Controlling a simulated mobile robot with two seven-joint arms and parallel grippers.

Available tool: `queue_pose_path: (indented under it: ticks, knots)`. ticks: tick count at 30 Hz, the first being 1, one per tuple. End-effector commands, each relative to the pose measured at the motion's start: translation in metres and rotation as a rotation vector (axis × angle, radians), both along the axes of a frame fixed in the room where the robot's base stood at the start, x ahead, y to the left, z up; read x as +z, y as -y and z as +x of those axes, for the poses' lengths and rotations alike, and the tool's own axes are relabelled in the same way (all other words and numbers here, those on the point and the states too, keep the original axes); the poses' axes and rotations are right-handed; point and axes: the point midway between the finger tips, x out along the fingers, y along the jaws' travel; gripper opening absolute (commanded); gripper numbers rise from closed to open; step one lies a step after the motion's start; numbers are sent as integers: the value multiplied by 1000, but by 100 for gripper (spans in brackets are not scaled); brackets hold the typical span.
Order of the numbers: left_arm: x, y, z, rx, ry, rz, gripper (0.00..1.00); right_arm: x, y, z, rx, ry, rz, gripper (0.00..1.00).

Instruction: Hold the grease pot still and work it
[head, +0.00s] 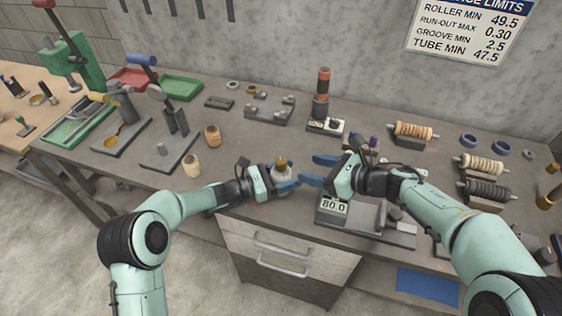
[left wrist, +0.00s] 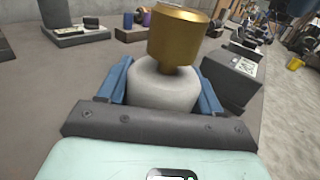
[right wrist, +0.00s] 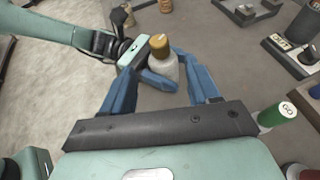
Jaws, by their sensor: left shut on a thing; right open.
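The grease pot (head: 281,172) has a pale, rounded body and a brass-coloured cap (left wrist: 178,38). It stands upright near the front middle of the bench. My left gripper (head: 284,183) is shut around the pot's pale body from the left; in the left wrist view its blue fingers (left wrist: 163,85) lie on both sides of it. My right gripper (head: 312,170) is open to the right of the pot, with its blue fingers pointing at it. In the right wrist view the pot (right wrist: 161,55) shows beyond and between the open fingers, and the cap is clear of them.
Wooden cups (head: 191,165) and lever tools (head: 172,140) stand to the left. A device with an orange-banded column (head: 322,95) is behind. Ribbed rollers (head: 481,164) lie to the right.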

Motion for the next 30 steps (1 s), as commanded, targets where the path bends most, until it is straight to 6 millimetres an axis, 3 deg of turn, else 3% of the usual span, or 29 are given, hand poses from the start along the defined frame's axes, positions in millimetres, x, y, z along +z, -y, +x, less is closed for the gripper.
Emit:
queue_pose_path:
  ticks: [15, 29, 30]
  knots:
    - [1, 0, 0, 0, 1, -1, 23, -37, -73, 49, 2, -2, 0, 60]
    - [1, 0, 0, 0, 1, -1, 23, -41, -84, 57, 0, -2, 5, 60]
    - [1, 0, 0, 0, 1, -1, 23, -41, -84, 57, 0, -2, 5, 54]
